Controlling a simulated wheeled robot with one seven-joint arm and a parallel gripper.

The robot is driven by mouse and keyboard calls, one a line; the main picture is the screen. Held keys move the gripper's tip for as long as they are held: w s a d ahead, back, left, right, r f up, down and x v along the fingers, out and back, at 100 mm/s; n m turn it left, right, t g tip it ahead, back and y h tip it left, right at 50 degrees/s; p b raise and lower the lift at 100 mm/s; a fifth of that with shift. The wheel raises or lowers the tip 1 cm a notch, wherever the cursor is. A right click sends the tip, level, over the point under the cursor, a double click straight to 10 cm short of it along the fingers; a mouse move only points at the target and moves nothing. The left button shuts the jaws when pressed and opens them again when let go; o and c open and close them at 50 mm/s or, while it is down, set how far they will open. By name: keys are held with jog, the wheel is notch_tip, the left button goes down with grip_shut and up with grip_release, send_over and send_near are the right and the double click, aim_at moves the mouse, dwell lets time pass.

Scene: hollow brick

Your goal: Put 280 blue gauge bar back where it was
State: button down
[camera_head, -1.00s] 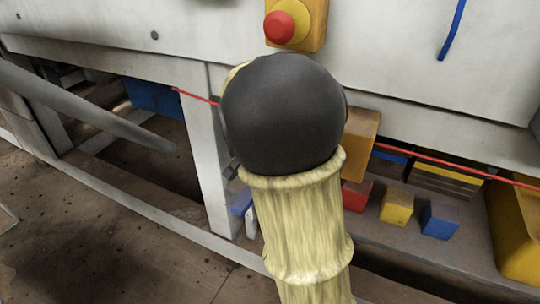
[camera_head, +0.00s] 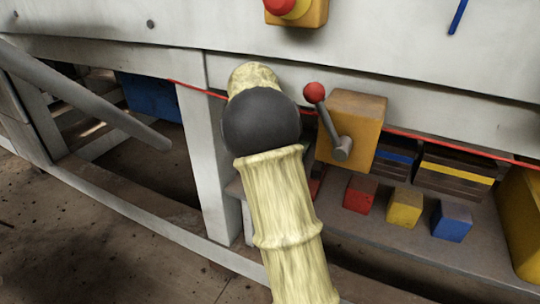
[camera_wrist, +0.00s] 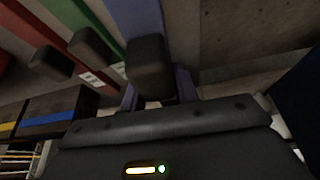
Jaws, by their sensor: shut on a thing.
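In the wrist view the blue gauge bar (camera_wrist: 135,17) runs down from the top edge, with a dark block-like handle (camera_wrist: 150,66) at its near end. My gripper (camera_wrist: 158,93) is at this handle, one finger on each side, and is shut on it. A green bar (camera_wrist: 68,14) and a red bar (camera_wrist: 30,27) run beside the blue one, with dark handles of their own. White labels (camera_wrist: 90,78) lie near the bar ends, too small to read. Whether the blue bar sits in a slot I cannot tell. In the head view my arm hides the gripper and bars.
A yellow box (camera_head: 362,112) with a red-knobbed lever (camera_head: 328,112) stands right of my arm. Red (camera_head: 360,195), yellow (camera_head: 404,208) and blue (camera_head: 452,221) blocks sit on the shelf. A red cable (camera_head: 430,150) runs along the bench. A grey rail (camera_head: 85,97) crosses the left.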

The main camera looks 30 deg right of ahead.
jog(key=shift+w+d+f+b, duration=0.25)
jog(key=shift+w+f+b, duration=0.1)
jog(key=shift+w, duration=0.05)
jog(key=shift+a+f+b, duration=0.1)
jog(key=shift+f+b, duration=0.55)
jog(key=shift+f, duration=0.15)
jog(key=shift+f+b, duration=1.45)
jog(key=shift+f, duration=0.65)
jog(key=shift+f, duration=0.15)
jog(key=c, duration=1.1)
grip_release()
jog(key=shift+o, duration=0.2)
jog(key=shift+f+b, duration=0.2)
jog(key=shift+b, duration=0.45)
